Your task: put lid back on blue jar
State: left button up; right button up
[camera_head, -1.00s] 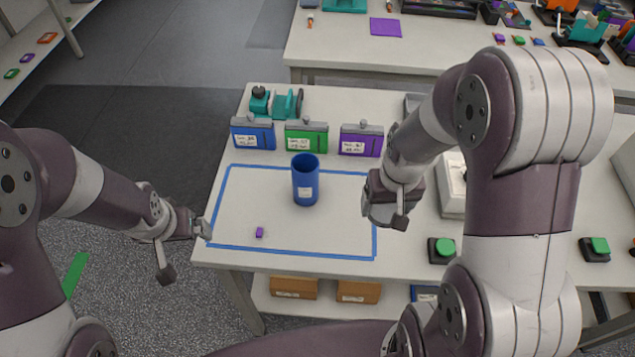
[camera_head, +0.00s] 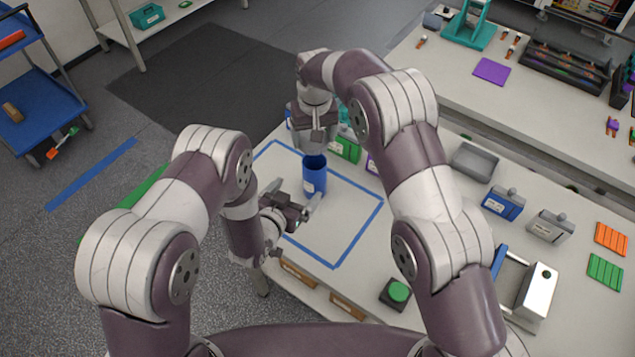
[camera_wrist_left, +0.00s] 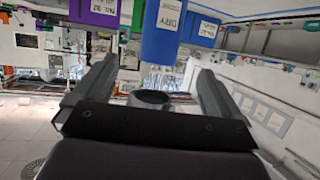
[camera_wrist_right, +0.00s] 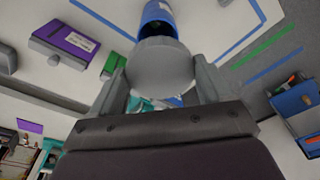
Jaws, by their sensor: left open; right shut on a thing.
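The open blue jar (camera_head: 313,182) stands upright on the table inside a blue taped outline. It also shows in the right wrist view (camera_wrist_right: 159,12) and, with a white label, in the left wrist view (camera_wrist_left: 165,32). My right gripper (camera_head: 318,138) is shut on a round grey lid (camera_wrist_right: 163,66), just above and behind the jar's mouth in the head view; the lid is apart from the jar or overlaps it only in view. My left gripper (camera_head: 293,197) is open beside the jar at its near side, its fingers apart and pointing toward the jar without visibly holding it.
A green box (camera_head: 345,150) and a purple box stand behind the jar, partly hidden by my right arm. A green button (camera_head: 398,291) sits near the table's front edge. A grey tray (camera_head: 474,161) lies farther right. The taped area right of the jar is clear.

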aim_at(319, 165)
jog(key=shift+w+a+f, duration=0.1)
jog(key=shift+w+a, duration=0.05)
jog(key=shift+a, duration=0.05)
jog(key=shift+d, duration=0.15)
pick_arm(q)
jog(key=x, duration=1.2)
jog(key=shift+w, duration=0.1)
pick_arm(e)
jog(key=shift+d, duration=0.1)
pick_arm(q)
jog(key=c, duration=1.5)
pick_arm(e)
jog(key=shift+f, duration=2.45)
jog(key=shift+f, duration=0.15)
jog(key=shift+f, duration=0.7)
jog(key=shift+f, duration=0.45)
